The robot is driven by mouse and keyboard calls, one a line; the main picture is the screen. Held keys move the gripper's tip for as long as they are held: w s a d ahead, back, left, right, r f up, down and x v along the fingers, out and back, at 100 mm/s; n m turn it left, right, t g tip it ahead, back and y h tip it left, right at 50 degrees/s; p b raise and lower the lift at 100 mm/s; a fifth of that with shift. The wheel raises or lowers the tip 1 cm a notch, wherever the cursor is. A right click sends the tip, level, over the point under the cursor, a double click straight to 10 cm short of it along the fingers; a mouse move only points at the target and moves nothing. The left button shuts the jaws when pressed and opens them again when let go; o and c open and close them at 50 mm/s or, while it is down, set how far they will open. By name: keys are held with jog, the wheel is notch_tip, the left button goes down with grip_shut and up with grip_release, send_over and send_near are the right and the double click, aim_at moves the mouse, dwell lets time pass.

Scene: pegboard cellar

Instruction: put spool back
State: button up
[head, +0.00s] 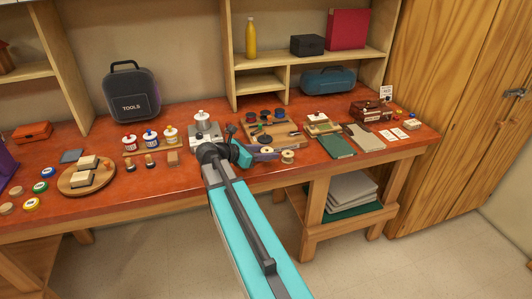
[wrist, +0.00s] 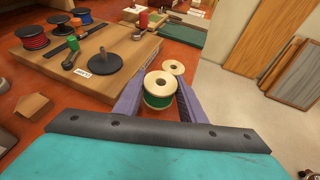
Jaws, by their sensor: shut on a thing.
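My gripper (wrist: 160,98) has its two purple fingers closed on the sides of a spool of green thread (wrist: 157,102) with pale flanges. In the head view my gripper (head: 266,153) is near the table's front edge, and the held spool (head: 267,150) shows there too. Another pale spool (wrist: 173,67) stands just beyond it, and its thread is hidden. To the left is a wooden board (wrist: 52,62) with a white label, bearing red and blue spools and a black disc (wrist: 97,77) with a bare upright peg. Whether the held spool touches the table is unclear.
A dark green book (head: 336,146) and a tan one (head: 363,138) lie right of my gripper. A small stamp block (head: 321,124) stands behind them. Left are paint jars (head: 151,138) and a round wooden board (head: 74,184). The table's front edge is close.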

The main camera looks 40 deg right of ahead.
aim_at(266, 165)
jog(key=shift+f+b, duration=0.8)
jog(key=shift+f, duration=0.3)
jog(key=shift+f, duration=0.6)
jog(key=o, duration=1.2)
jog(key=b+v, duration=0.2)
jog(key=v, duration=1.1)
jog(key=shift+w+a+r, duration=0.1)
jog(key=shift+a+r, duration=0.15)
jog(key=shift+a, duration=0.1)
jog(key=shift+f, duration=0.1)
